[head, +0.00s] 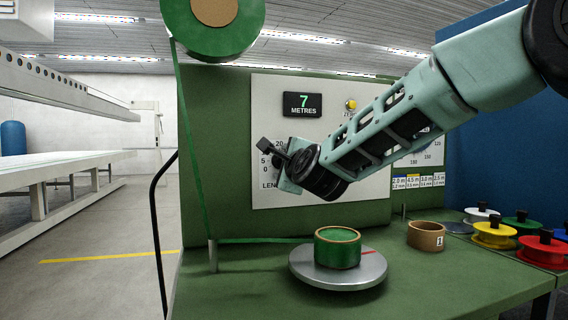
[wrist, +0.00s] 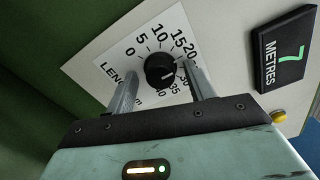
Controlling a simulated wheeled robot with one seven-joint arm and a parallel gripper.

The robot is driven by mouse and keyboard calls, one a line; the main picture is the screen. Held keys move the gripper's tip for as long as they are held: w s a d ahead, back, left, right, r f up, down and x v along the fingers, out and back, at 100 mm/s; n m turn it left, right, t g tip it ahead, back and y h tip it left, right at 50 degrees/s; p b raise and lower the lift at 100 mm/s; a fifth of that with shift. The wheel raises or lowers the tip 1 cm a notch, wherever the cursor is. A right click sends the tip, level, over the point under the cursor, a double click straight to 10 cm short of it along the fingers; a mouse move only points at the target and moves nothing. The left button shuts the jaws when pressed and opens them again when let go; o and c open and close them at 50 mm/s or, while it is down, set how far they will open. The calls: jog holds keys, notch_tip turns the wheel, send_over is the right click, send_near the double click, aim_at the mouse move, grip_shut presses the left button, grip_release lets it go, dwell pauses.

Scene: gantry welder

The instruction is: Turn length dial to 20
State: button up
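The length dial is a black round knob (wrist: 160,68) on a white scale plate, with numbers running from 0 through 20 to 40. A light mark shows on the knob's lower right side, toward the high numbers; its exact reading is hard to tell. My gripper (wrist: 158,72) is open, one finger on each side of the knob, with a visible gap at both sides. In the head view my gripper (head: 272,157) is at the lower left of the white panel (head: 300,190) and hides the knob. Only the numbers 0, 5 and 20 show clearly beside it.
A display (head: 302,104) reads 7 METRES, with a yellow button (head: 350,104) to its right. Below are a turntable (head: 312,268) with a green roll (head: 337,248), a cardboard ring (head: 426,236) and several coloured spools at the right. A green strip runs down the left.

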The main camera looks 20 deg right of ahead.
jog(key=shift+s, duration=0.1)
jog(key=s, duration=1.7)
jog(key=shift+s+b, duration=0.15)
jog(key=shift+b, duration=0.2)
